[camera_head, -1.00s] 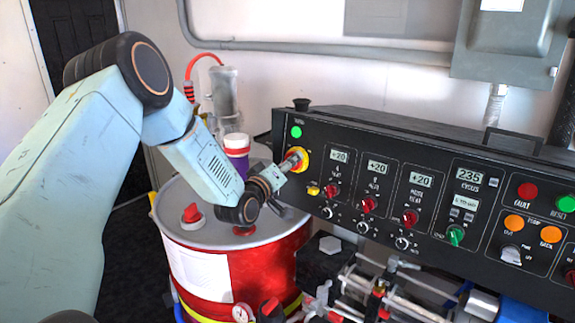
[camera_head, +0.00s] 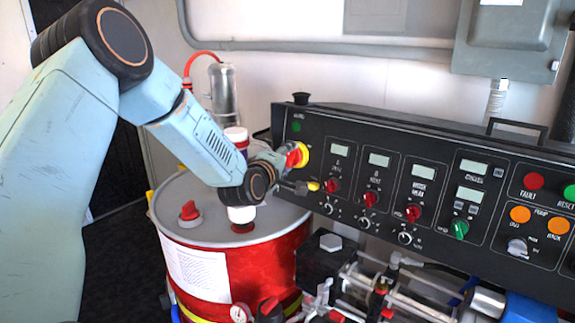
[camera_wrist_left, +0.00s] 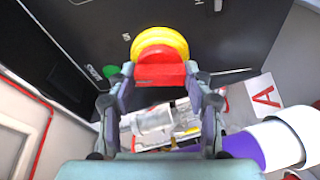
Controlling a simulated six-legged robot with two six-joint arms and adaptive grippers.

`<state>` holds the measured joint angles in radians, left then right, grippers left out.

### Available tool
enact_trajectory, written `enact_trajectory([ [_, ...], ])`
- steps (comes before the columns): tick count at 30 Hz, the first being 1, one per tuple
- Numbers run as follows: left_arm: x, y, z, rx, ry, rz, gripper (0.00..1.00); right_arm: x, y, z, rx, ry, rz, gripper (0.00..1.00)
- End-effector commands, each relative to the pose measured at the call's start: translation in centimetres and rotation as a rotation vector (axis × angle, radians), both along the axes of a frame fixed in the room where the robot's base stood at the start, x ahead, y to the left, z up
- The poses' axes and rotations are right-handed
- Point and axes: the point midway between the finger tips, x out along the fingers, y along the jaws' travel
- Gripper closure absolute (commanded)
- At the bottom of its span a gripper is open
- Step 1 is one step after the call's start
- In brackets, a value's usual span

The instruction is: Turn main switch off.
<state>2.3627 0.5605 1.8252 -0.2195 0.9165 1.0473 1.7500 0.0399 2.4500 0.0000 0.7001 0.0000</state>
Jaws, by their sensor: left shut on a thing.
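The main switch, a red handle (camera_wrist_left: 160,73) on a yellow round base (camera_wrist_left: 160,40), sits at the left end of the black control panel. In the head view its yellow base (camera_head: 304,156) shows beside my left gripper (camera_head: 292,158). In the left wrist view my left gripper (camera_wrist_left: 160,80) has its two fingers on either side of the red handle, shut on it. The panel's displays (camera_head: 379,160) are blank, and the small green lamp (camera_head: 297,127) above the switch looks dark. My right gripper is not in view.
A red drum (camera_head: 275,262) with a grey lid stands below the gripper, with a white-capped bottle behind the wrist. Red knobs (camera_head: 333,186) and a short yellow-tipped lever (camera_head: 313,186) lie close to the switch. Pipework and valves (camera_head: 350,285) fill the space below the panel.

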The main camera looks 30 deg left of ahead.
Motion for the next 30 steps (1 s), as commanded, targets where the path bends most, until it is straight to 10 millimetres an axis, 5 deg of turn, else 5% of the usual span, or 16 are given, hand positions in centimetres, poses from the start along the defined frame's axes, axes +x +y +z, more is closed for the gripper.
enact_trajectory([
  [30,0.0,0.1,0.0,-0.862,0.069,0.16,0.81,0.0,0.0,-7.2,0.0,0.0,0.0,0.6],
])
